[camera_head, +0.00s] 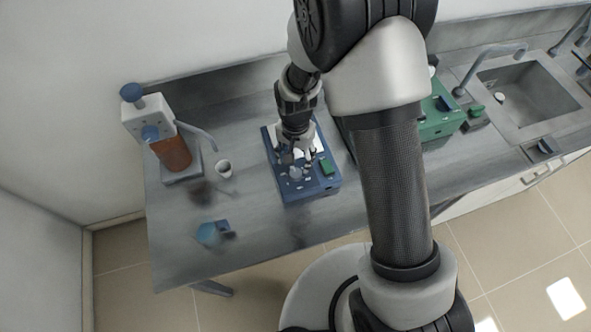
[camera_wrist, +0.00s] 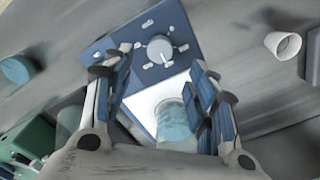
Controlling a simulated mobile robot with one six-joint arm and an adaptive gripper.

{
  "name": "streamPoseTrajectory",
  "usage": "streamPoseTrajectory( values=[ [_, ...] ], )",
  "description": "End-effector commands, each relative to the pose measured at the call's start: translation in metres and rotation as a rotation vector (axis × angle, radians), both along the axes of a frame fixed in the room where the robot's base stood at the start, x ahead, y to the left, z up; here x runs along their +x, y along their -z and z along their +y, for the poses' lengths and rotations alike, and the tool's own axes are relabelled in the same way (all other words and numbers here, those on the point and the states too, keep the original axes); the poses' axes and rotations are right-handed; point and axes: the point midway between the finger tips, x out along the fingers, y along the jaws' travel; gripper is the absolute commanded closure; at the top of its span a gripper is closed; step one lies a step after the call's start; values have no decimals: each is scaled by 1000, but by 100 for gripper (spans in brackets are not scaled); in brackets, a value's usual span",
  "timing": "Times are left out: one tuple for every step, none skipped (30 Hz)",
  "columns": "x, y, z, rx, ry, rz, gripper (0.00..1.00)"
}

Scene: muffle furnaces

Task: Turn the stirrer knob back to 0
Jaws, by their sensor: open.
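The stirrer (camera_head: 313,187) is a blue box with a white top plate, on the grey bench in the middle of the head view. A glass beaker with bluish liquid (camera_wrist: 176,122) stands on the white plate (camera_wrist: 150,100). My gripper (camera_wrist: 158,78) is open and empty above the stirrer. Its fingers lie either side of the knob in the wrist view, apart from it.
A dispenser with a brown bottle (camera_head: 172,152) and a white cup (camera_head: 224,168) stand to the left. A blue object (camera_head: 207,233) lies near the front edge. A green device (camera_head: 438,118) and a sink (camera_head: 528,88) are to the right.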

Motion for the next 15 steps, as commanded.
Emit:
streamPoseTrajectory(
  values=[
    [-1, 14, 0, -1, 0, 4, 47],
    [-1, 21, 0, -1, 0, 4, 47],
    [-1, 29, -1, -1, 0, 4, 47],
    [-1, 35, 0, -1, 0, 3, 47],
    [-1, 41, 0, -1, 0, 4, 47],
    [-1, 48, 0, -1, 0, 3, 47],
    [-1, 53, 0, -1, 0, 3, 47],
    [-1, 58, 0, -1, 0, 3, 47],
    [0, 63, 0, 0, 0, 1, 47],
    [0, 67, 0, -1, 0, 0, 47],
    [0, 70, 0, 0, 0, 0, 47],
    [0, 73, 0, 0, 0, 0, 47],
    [0, 76, 0, 0, 0, 0, 47],
    [0, 77, 0, 0, 0, 0, 47],
    [0, 79, 0, 0, 0, 0, 47]
  ],
)
